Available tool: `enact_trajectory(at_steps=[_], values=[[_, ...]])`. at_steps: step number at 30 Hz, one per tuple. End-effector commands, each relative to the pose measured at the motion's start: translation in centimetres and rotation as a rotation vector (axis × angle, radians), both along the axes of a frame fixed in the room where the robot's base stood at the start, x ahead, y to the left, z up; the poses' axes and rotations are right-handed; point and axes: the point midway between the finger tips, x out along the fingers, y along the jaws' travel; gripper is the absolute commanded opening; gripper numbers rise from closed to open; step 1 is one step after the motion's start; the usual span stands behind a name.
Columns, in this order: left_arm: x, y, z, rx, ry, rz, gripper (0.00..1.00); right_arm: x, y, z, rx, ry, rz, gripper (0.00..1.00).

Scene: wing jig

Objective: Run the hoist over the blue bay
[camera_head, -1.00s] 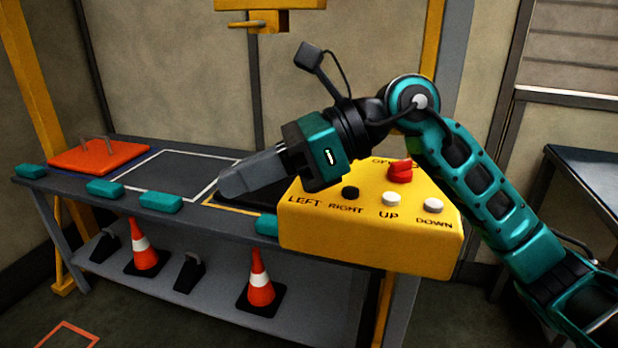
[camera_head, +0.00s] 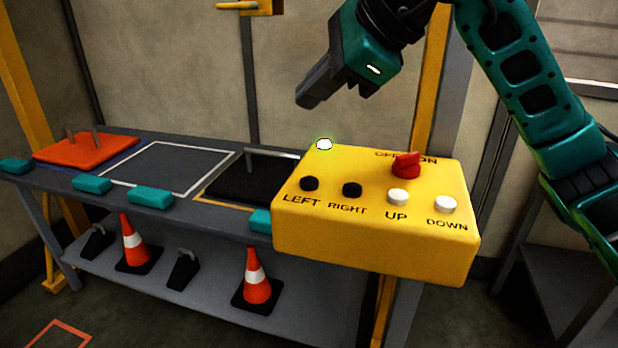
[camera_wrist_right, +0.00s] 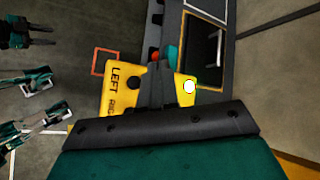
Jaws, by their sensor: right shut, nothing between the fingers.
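The yellow control box (camera_head: 375,245) has black LEFT (camera_head: 309,184) and RIGHT (camera_head: 352,190) buttons, white UP (camera_head: 397,197) and DOWN (camera_head: 445,204) buttons and a red knob (camera_head: 405,166). A white lamp with a green glow (camera_head: 324,144) is on its back left corner. The yellow hoist part (camera_head: 260,7) is cut off by the top edge. The blue bay (camera_head: 122,154) shows as a strip around the orange plate (camera_head: 85,149). My right gripper (camera_head: 303,100) is shut and empty, above and behind the box; its fingers also show in the wrist view (camera_wrist_right: 155,85). My left gripper is not seen.
The bench holds a white-outlined empty bay (camera_head: 180,168) and a black plate with a handle (camera_head: 250,183) in a yellow-outlined bay. Teal blocks (camera_head: 150,199) line its front edge. Traffic cones (camera_head: 257,285) stand on the shelf below. A yellow post (camera_head: 30,130) stands left.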

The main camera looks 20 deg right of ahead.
Motion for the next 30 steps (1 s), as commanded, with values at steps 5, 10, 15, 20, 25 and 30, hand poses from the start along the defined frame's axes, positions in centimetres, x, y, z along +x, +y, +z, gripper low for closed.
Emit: enact_trajectory(at_steps=[5, 10, 15, 20, 25, 30], values=[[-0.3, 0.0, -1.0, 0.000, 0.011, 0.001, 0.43, 0.0, 0.0, -0.9, 0.001, 0.001, 0.002, 0.00], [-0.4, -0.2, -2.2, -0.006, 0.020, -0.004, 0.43, 0.0, 0.1, -2.8, 0.002, 0.002, 0.002, 0.00], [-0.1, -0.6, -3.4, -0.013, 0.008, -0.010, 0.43, 0.0, 0.0, -5.3, 0.002, 0.002, 0.002, 0.00], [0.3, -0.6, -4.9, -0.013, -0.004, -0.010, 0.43, 0.0, 0.0, -7.5, 0.001, 0.001, 0.002, 0.00], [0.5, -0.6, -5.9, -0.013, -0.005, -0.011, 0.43, 0.0, 0.0, -8.8, 0.001, 0.001, 0.001, 0.00], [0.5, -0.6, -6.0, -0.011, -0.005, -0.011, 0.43, 0.0, 0.0, -8.8, 0.002, 0.001, 0.001, 0.00]])
